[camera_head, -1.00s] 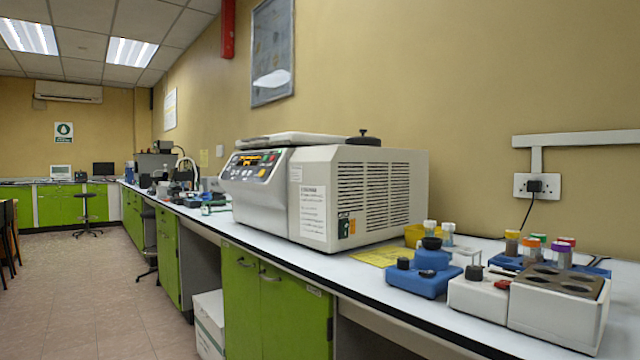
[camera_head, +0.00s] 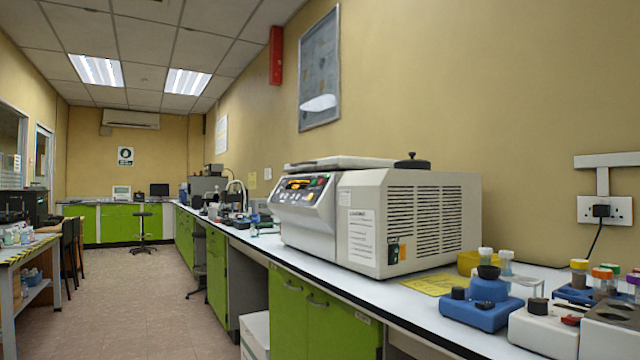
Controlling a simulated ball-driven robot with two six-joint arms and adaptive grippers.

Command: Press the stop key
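A large cream benchtop machine (camera_head: 375,222) with side vents stands on the white bench to the right of centre. Its sloped front panel (camera_head: 304,187) faces left and carries a lit orange display and several small coloured keys. The keys are too small to tell which is the stop key. The lid on top looks closed, with a black knob (camera_head: 411,163) near its right end. Neither of my grippers is in view.
The white bench (camera_head: 405,294) runs along the right wall above green cupboards (camera_head: 322,318). A blue device (camera_head: 482,314) and a white block (camera_head: 543,331) stand right of the machine. The tiled floor (camera_head: 150,290) is open, with a side table at left.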

